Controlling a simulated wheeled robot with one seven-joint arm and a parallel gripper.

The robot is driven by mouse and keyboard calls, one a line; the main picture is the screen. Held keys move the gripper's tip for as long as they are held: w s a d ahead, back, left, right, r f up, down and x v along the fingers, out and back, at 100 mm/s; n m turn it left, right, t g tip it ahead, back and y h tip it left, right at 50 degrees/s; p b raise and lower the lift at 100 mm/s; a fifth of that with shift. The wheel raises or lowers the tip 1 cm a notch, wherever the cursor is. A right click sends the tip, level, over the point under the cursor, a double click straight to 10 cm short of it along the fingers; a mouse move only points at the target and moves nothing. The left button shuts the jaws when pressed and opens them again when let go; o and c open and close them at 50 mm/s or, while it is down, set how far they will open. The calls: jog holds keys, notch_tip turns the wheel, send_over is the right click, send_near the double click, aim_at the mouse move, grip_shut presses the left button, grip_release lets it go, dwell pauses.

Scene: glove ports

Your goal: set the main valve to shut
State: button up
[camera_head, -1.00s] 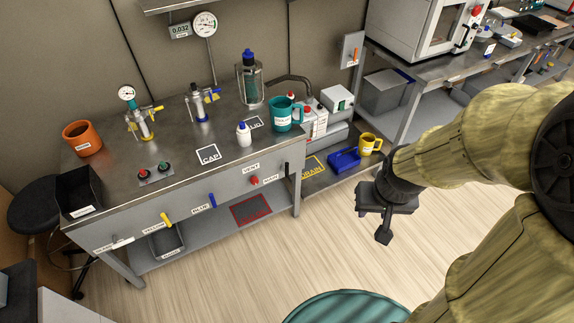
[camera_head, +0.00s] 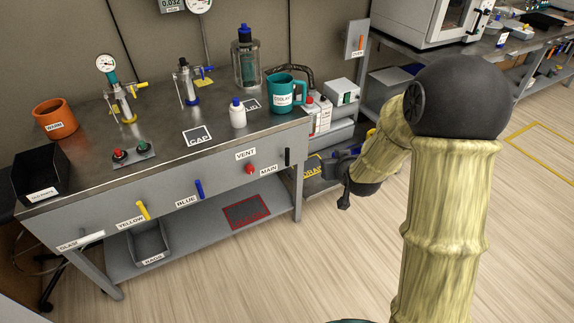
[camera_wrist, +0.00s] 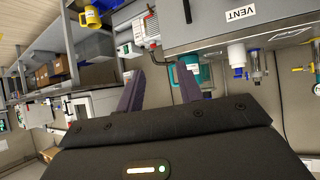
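On the front panel of the steel bench (camera_head: 75,215), a MAIN label (camera_head: 268,171) sits between a red knob (camera_head: 249,169) and an upright black lever (camera_head: 287,157). A VENT label (camera_head: 246,154) is just above the red knob, so I cannot tell for certain which handle belongs to MAIN. In the wrist view, the black lever (camera_wrist: 187,10) and VENT label (camera_wrist: 240,14) show at the top edge.
Blue (camera_head: 199,189), yellow (camera_head: 143,210) and white (camera_head: 80,240) levers are further left on the panel. A teal jug (camera_head: 287,93) and white bottle (camera_head: 237,113) stand on the bench top. A low shelf with a blue item (camera_head: 343,165) is beside my gripper. The floor in front is clear.

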aim_at(288, 152)
jog(key=w+a+f+t+y+b, duration=0.2)
jog(key=w+a+f+b, duration=0.2)
jog(key=f+b, duration=0.4)
jog(key=w+a+f+n+t+y+b, duration=0.1)
jog(key=w+a+f+t+y+b, duration=0.1)
jog(key=f+b, duration=0.6)
notch_tip(288, 152, down, 3)
jog(key=w+a+t, duration=0.1)
jog(key=w+a, duration=0.1)
jog(key=shift+a+r+n+t, duration=0.2)
jog(key=shift+a+n+t, duration=0.1)
jog(key=shift+a, duration=0.05)
jog(key=shift+r, duration=0.1)
jog(key=b+x, duration=0.4)
jog(key=x, duration=1.3)
jog(key=shift+w+a, duration=0.15)
jog(key=shift+a, duration=0.05)
jog(key=shift+c, duration=0.3)
grip_shut()
